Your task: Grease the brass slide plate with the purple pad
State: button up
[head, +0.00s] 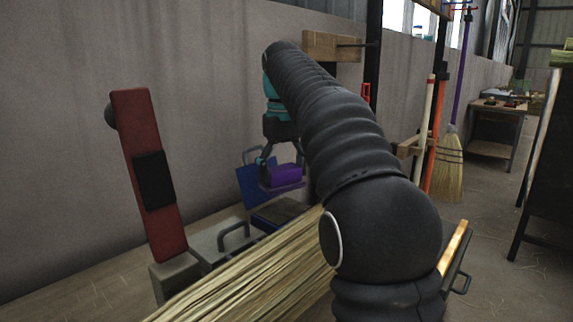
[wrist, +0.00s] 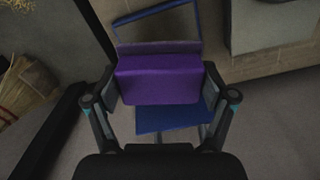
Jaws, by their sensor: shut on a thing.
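The purple pad (head: 286,173) is held between the fingers of my gripper (head: 282,165), at the far end of my arm. In the wrist view the pad (wrist: 160,78) fills the space between both fingers, and a greyish layer shows along its far edge. An open blue tin (head: 279,213) stands below the pad, with its blue lid (head: 252,184) raised behind. In the wrist view blue surfaces (wrist: 165,117) show in front of and behind the pad. I cannot tell whether pad and tin touch. A golden strip (head: 453,247) at lower right may be the brass slide plate; my arm partly hides that area.
A grey box with a handle (head: 222,241) and a red upright lever (head: 146,175) stand at left. Straw (head: 250,274) runs across the front. A wall rises behind. Brooms (head: 449,160) hang at right, and a dark cabinet (head: 549,165) stands at the right edge.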

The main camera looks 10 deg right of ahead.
aim_at(283, 210)
jog(key=shift+f, duration=2.25)
jog(key=shift+f, duration=0.6)
dwell(1.2)
jog(key=shift+r, duration=3.6)
